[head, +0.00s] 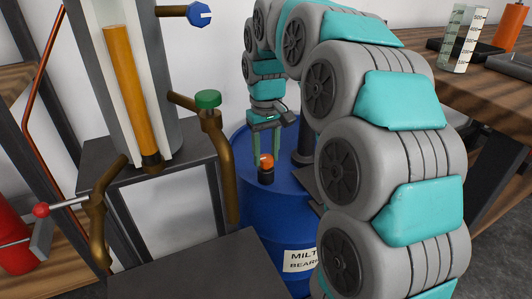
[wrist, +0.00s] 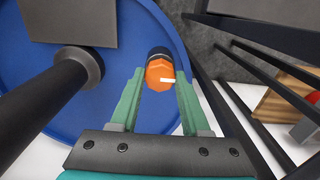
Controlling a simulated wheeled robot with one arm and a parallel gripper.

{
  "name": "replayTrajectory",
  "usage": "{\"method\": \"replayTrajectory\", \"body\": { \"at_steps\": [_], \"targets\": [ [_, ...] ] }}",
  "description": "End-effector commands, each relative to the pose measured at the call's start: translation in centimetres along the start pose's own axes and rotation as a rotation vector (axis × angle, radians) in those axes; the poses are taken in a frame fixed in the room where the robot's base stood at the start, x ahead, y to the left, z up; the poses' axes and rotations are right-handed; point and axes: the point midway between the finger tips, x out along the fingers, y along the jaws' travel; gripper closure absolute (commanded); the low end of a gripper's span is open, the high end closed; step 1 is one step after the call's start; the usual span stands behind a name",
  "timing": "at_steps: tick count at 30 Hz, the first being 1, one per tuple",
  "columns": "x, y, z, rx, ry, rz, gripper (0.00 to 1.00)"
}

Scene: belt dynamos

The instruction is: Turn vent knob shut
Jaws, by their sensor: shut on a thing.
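The vent knob is an orange faceted cap with a white mark (head: 266,160), on a short black stem on top of a blue drum (head: 247,205). It also shows in the wrist view (wrist: 160,75), with its white mark pointing right. My gripper (head: 266,158) reaches down over the drum top from above. In the wrist view its two green fingers (wrist: 160,78) stand on either side of the orange knob and are shut on it. The drum label is partly hidden by my arm.
A dark upright post (head: 302,145) stands on the drum close to the gripper. A green knob (head: 208,99) on brown pipes, a blue knob (head: 199,15) and a red-ended lever (head: 41,210) are to the left. A wooden bench (head: 490,97) is at right.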

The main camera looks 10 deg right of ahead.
Motion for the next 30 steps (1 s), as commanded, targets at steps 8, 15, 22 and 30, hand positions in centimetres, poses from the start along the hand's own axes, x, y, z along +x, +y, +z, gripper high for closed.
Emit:
{"method": "replayTrajectory", "body": {
  "at_steps": [8, 15, 22, 30],
  "targets": [
    [-0.1, 0.0, -0.1, 0.000, 0.003, 0.000, 0.43],
    [0.0, 0.0, 0.0, 0.000, 0.001, 0.000, 0.24],
    [-0.2, 0.0, 0.0, 0.001, 0.001, 0.000, 0.24],
    [-3.3, 0.0, -0.2, 0.001, 0.006, 0.001, 0.24]
  ]
}}
